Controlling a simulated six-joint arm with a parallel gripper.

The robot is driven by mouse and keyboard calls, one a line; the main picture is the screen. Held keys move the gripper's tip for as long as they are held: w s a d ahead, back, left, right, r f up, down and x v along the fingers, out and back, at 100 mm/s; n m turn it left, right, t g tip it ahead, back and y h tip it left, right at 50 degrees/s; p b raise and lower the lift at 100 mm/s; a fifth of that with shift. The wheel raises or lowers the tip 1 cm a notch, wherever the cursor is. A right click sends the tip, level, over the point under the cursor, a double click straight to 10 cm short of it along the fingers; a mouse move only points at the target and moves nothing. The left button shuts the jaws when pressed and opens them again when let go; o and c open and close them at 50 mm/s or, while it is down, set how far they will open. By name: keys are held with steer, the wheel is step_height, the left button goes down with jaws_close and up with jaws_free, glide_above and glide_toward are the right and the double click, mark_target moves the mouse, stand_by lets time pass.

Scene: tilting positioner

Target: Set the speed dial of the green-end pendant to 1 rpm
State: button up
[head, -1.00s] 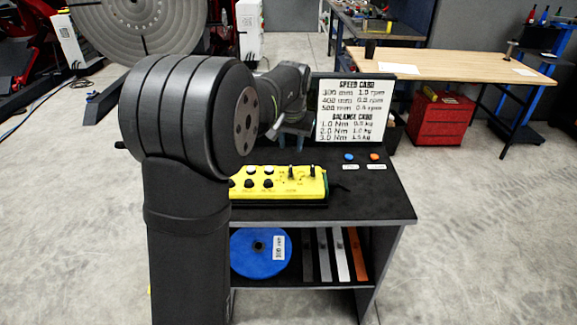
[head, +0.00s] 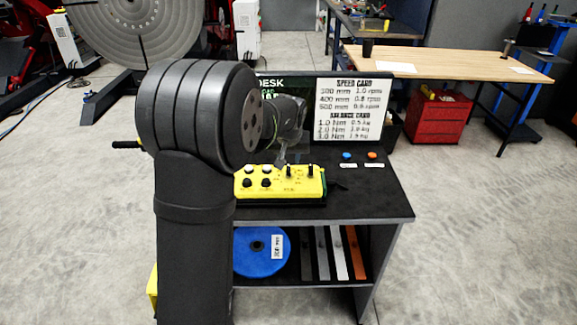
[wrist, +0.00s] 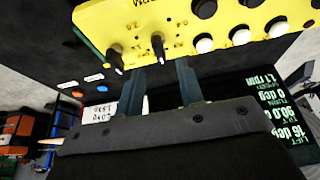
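The yellow pendant (head: 280,186) lies on the black cart top in the head view, with a green right end (head: 324,184). It also spans the top of the wrist view (wrist: 185,22), upside down. Two black pointer knobs stand on it: one knob (wrist: 158,46) close beyond the fingertips, the other knob (wrist: 115,60) nearer the green end. Which is the speed dial I cannot read surely. My gripper (wrist: 161,68) is open and empty, its fingers apart, just short of the first knob and apparently not around it. In the head view my gripper (head: 290,156) is above the pendant's rear edge.
A speed card (head: 360,105) behind lists 300 mm as 1.0 rpm. A dark screen (wrist: 275,110) with green text seems to read 1.1 rpm. Blue and orange buttons (head: 360,155) sit right of the pendant. A blue disc (head: 261,252) and several bars are on the shelf below.

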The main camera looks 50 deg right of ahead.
mark_target(288, 167)
steer(key=x, duration=0.5)
steer(key=shift+f, duration=0.1)
jaws_close()
